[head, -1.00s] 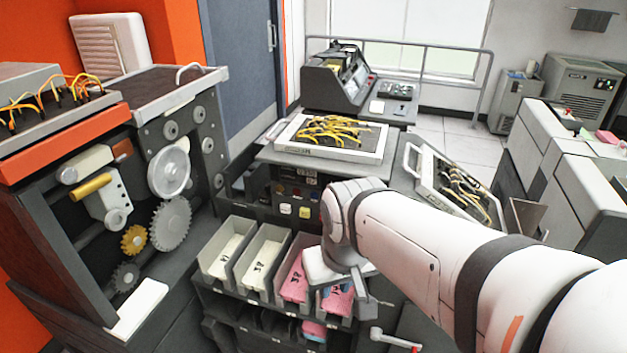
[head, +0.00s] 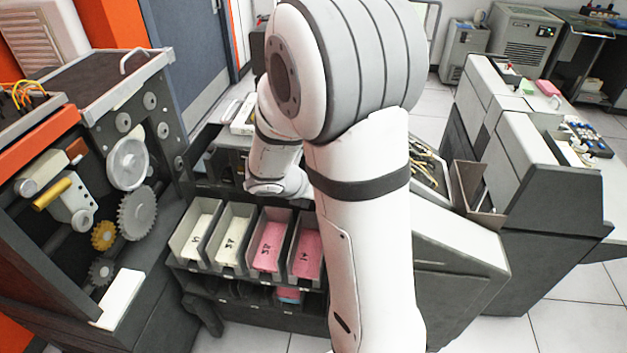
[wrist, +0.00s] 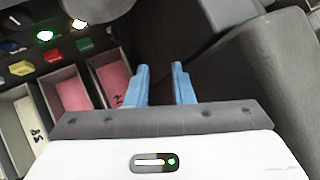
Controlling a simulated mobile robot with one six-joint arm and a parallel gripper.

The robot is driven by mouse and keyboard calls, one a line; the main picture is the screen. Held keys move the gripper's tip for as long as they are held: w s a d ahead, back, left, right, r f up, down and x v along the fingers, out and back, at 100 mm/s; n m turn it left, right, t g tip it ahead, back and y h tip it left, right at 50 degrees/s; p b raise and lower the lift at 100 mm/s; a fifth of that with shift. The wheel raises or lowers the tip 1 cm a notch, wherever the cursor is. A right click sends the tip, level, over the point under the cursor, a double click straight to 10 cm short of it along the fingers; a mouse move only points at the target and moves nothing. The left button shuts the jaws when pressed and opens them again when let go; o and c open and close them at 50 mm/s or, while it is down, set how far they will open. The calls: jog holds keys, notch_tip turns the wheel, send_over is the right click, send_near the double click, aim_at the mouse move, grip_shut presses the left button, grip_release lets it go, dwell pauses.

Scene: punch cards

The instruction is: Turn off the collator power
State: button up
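The collator, a dark machine with a row of card pockets (head: 235,245), stands in the middle of the head view; my arm covers its control panel there. I cannot tell which is the power control. My gripper (wrist: 162,85) has its blue fingers apart and empty, right of the panel and the pink card pockets. It is hidden in the head view.
An orange and grey machine with gears (head: 138,215) stands close on the left. A grey desk unit (head: 510,130) is on the right, with open tiled floor (head: 570,300) in front of it. A dark surface fills the wrist view's right side.

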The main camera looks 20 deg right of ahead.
jog(key=w+d+f+n+p, duration=0.1)
jog(key=w+f+n, duration=0.2)
jog(key=f+n, duration=0.1)
jog(key=w+d+f+n+t+p, duration=0.1)
jog(key=w+d+f+n, duration=0.1)
jog(key=w+f+n, duration=0.1)
jog(key=w+d+f+n+t+p, duration=0.1)
jog(key=w+d+f+n, duration=0.1)
jog(key=f+n, duration=0.3)
jog(key=shift+w, duration=0.75)
grip_shut()
